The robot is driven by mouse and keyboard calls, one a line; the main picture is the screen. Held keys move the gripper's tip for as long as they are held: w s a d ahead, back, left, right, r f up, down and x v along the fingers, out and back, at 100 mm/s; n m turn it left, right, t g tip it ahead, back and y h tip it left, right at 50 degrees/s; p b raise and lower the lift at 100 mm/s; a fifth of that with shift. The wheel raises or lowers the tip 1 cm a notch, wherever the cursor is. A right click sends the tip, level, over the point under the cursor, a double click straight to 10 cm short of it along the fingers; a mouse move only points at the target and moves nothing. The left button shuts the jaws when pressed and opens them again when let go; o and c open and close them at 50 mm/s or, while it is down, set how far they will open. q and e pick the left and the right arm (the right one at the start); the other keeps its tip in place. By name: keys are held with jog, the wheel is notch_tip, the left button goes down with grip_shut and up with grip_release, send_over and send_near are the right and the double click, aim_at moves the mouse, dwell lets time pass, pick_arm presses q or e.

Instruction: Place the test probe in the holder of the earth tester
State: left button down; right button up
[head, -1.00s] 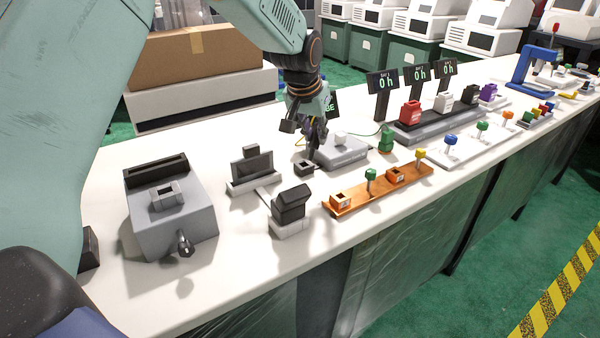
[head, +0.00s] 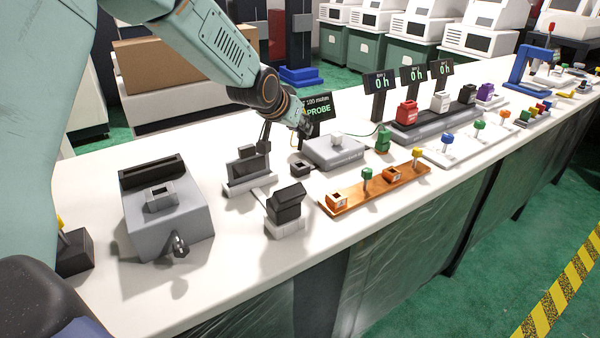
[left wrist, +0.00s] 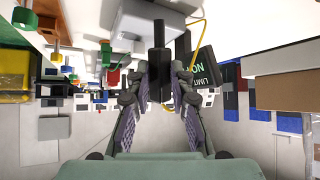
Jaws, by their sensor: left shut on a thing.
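The earth tester (head: 335,153) is a flat grey box with a pale knob on top, standing on the bench. A small black square socket block (head: 300,167), which looks like the holder, sits at its left, apart from it. My left gripper (head: 283,136) is in the air above and behind the block. In the left wrist view, the gripper (left wrist: 160,92) is shut on the black test probe (left wrist: 158,62). A yellow cable (left wrist: 199,48) loops beside it. In the head view the probe is mostly hidden. My right gripper is not seen.
A display (head: 319,113) reading "PROBE" stands close behind the tester. A small screen stand (head: 248,172), a black-topped block (head: 287,205) and a grey machine (head: 170,215) stand to the left. An orange rack (head: 376,190) lies in front. Bare bench lies between them.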

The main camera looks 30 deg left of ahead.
pick_arm(q)
jog(key=shift+w+a+m+t+b, duration=0.3)
jog(key=shift+a+t, duration=0.2)
jog(key=shift+t, duration=0.5)
jog(key=s+r+t+h, duration=0.1)
jog(key=r+t, duration=0.1)
jog(key=b, duration=0.2)
send_over(295, 168)
jog(key=shift+m, duration=0.4)
notch_tip(295, 168, down, 6)
jog(key=shift+d+f, duration=0.1)
jog(key=shift+f+b, duration=0.3)
notch_tip(295, 168, down, 3)
jog(key=shift+f+b, duration=0.1)
jog(key=shift+b, duration=0.4)
jog(key=shift+w+f, duration=0.1)
jog(key=shift+s, duration=0.2)
